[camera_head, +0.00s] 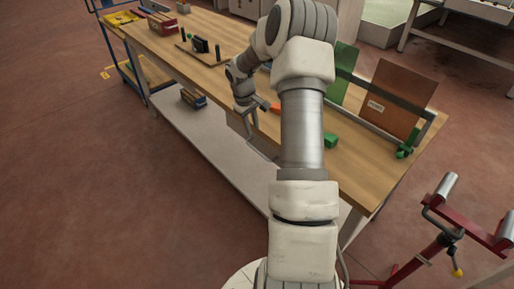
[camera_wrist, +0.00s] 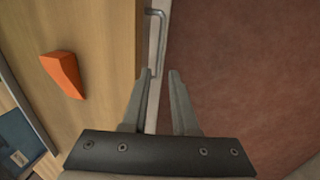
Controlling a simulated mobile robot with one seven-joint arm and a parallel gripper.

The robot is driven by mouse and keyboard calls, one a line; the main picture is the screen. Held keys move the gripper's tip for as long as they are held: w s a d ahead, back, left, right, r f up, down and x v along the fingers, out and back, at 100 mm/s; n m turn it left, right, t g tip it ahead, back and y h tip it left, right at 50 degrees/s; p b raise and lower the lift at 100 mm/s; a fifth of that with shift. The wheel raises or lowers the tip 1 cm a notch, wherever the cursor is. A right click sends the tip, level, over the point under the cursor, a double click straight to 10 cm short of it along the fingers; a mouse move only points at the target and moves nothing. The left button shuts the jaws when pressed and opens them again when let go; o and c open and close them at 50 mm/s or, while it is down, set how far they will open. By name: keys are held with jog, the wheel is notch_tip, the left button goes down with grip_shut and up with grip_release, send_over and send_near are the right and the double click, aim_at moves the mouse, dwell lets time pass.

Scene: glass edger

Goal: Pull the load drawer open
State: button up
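The load drawer's grey bar handle (camera_wrist: 162,38) shows in the wrist view, standing out from a pale front strip along the wooden tabletop's edge. In the head view the thin handle (camera_head: 262,149) hangs at the table's front side, just below my gripper (camera_head: 251,118). My gripper (camera_wrist: 160,74) points along the handle with its two fingers apart. The near part of the bar appears to run between the fingertips, closer to the left finger; I cannot tell whether they touch. The drawer front is mostly hidden, and it looks flush with the table.
An orange wedge (camera_wrist: 64,74) lies on the tabletop near my gripper. Green blocks (camera_head: 331,140) and a brown panel (camera_head: 397,99) in a rack are on the table's right part. A red roller stand (camera_head: 440,240) is at lower right. The floor in front is clear.

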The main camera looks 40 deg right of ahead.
aim_at(258, 151)
jog(key=f, duration=0.4)
jog(key=d+f, duration=0.1)
jog(key=f, duration=0.3)
jog(key=d+f, duration=0.1)
jog(key=f, duration=0.3)
jog(key=shift+w+d+b, duration=0.15)
jog(key=shift+b, duration=0.15)
grip_shut()
jog(key=shift+r, duration=0.1)
dwell(0.7)
